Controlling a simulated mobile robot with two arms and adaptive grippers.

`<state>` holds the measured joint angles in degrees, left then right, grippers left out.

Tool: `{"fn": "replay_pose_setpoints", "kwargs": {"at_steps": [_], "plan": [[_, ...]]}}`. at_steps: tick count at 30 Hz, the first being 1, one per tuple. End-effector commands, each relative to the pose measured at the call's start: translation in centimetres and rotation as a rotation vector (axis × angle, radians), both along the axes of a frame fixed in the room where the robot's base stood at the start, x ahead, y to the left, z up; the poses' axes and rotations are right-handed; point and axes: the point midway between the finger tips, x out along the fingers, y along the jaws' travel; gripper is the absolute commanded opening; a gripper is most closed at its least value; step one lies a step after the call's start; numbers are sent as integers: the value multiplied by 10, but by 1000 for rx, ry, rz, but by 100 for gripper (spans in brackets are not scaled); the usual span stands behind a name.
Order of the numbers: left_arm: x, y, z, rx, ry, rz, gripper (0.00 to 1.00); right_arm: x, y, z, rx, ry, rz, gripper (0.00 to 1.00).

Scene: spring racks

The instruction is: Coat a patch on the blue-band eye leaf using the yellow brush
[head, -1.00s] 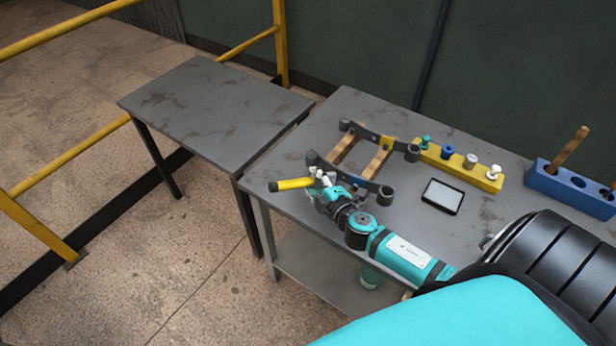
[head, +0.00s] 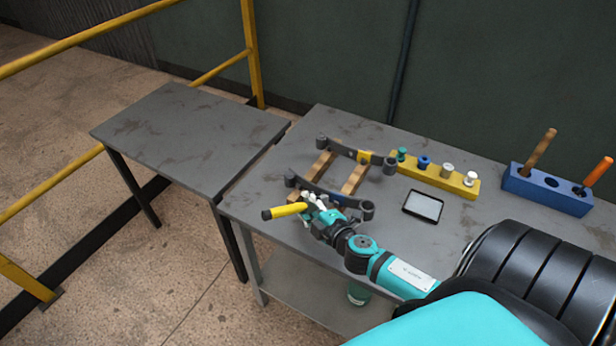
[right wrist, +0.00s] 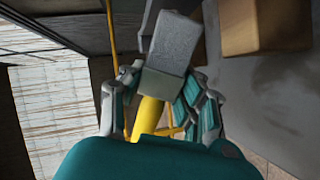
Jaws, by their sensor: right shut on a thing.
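The blue-band eye leaf (head: 312,190) is a dark curved bar with an eye at each end. It lies at the front of two wooden blocks, its blue band (head: 337,198) right of its middle. My right gripper (head: 310,207) is shut on the yellow brush (head: 286,210), close to the leaf's front side. The handle points left with a black end. The brush's head is hidden in the head view, so I cannot tell whether it touches the leaf. In the right wrist view, the yellow handle (right wrist: 150,114) shows between the fingers. My left gripper is out of view.
A yellow-band leaf (head: 345,149) lies behind, across the wooden blocks (head: 355,178). A yellow rack with several capped pegs (head: 434,176), a dark-framed pad (head: 423,206) and a blue holder with handles (head: 545,190) stand to the right. The left table (head: 190,130) is bare.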

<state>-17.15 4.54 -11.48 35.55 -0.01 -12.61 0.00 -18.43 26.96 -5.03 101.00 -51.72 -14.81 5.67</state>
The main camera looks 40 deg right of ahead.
Motion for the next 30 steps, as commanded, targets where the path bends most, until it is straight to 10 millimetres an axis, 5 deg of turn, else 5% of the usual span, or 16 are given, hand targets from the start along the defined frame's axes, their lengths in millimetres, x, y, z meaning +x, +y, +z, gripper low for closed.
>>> {"fn": "replay_pose_setpoints", "kwargs": {"at_steps": [30], "plan": [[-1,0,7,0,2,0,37,64,25,0,0,0,0,0]]}}
